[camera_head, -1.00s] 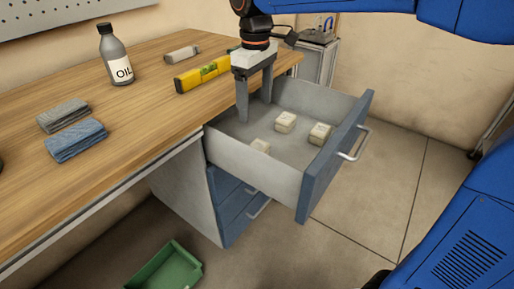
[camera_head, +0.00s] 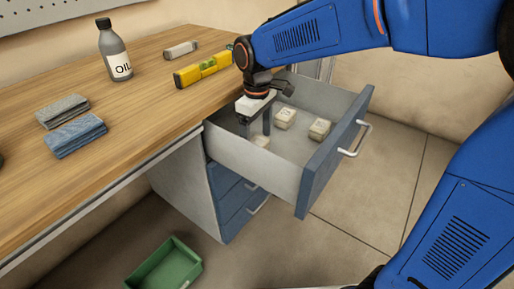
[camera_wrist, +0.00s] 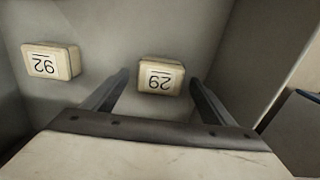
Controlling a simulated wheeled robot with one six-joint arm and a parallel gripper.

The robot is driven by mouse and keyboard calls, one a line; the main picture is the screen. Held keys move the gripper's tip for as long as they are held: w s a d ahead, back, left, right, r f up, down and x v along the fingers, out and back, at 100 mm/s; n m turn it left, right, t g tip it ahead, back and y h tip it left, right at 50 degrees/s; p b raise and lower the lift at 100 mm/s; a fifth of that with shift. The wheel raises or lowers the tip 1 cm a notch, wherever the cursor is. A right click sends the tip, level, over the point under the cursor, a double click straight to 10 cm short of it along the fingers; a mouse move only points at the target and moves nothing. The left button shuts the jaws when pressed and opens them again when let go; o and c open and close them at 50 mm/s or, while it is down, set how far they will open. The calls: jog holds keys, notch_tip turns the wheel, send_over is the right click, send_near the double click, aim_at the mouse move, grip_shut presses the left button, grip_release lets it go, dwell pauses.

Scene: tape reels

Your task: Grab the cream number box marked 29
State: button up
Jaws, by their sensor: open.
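The grey drawer (camera_head: 240,158) has walls close around my gripper and a blue front with a handle. The wooden bench top (camera_head: 160,110) beside it carries a yellow level (camera_head: 203,71), an oil bottle (camera_head: 115,55) and folded cloths (camera_head: 75,137). A green bin (camera_head: 165,265) stands on the floor.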

jog(key=shift+f, duration=1.2)
jog(key=c, duration=1.2)
jog(key=shift+o, duration=0.2)
